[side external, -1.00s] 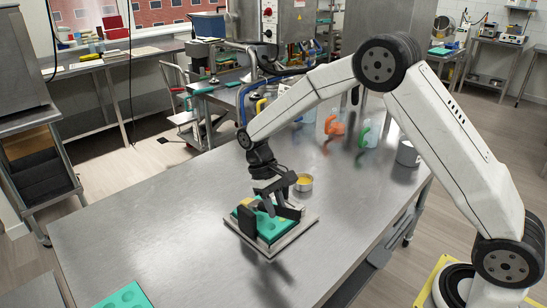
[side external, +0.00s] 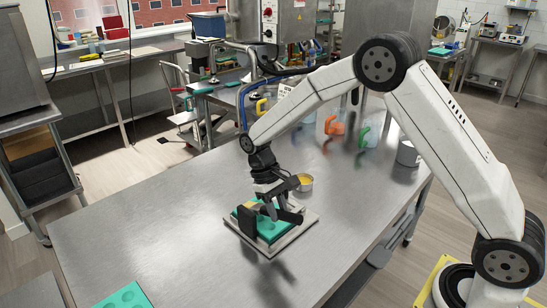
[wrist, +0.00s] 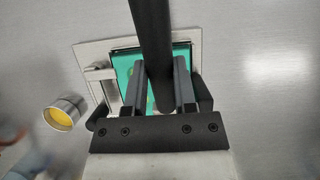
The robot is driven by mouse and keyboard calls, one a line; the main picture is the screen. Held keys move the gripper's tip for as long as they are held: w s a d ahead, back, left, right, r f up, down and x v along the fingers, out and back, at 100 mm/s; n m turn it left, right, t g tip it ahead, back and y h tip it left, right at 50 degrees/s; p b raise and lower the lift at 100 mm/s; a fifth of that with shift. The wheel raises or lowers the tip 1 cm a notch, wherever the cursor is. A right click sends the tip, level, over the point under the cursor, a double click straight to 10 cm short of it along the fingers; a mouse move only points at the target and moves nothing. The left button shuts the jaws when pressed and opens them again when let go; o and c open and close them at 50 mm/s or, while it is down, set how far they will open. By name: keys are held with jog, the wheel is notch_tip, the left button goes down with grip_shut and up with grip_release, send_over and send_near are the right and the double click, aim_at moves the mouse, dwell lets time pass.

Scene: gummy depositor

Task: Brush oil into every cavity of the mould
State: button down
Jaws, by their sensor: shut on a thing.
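A teal-green mould (side external: 274,230) with round cavities lies on a square metal plate (side external: 261,248) on the steel table. In the wrist view the mould (wrist: 122,63) and plate (wrist: 86,53) are partly covered by my gripper. My gripper (side external: 273,206) is over the mould, shut on a dark brush handle. In the wrist view the handle (wrist: 152,35) runs between the two fingers of my gripper (wrist: 158,68). The bristle end is mostly hidden, so contact with a cavity cannot be told. A metal cup of yellow oil (side external: 304,182) stands behind the plate; it also shows in the wrist view (wrist: 62,113).
A second green mould (side external: 124,297) lies at the table's near left. The steel table left of the plate is clear.

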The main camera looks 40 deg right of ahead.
aim_at(292, 214)
jog(key=shift+s, duration=0.3)
jog(key=shift+s+f, duration=0.15)
jog(key=shift+s, duration=0.35)
jog(key=shift+s, duration=0.25)
jog(key=shift+s, duration=0.4)
dwell(0.3)
jog(key=shift+s, duration=0.45)
jog(key=shift+s, duration=0.3)
jog(key=shift+s, duration=0.4)
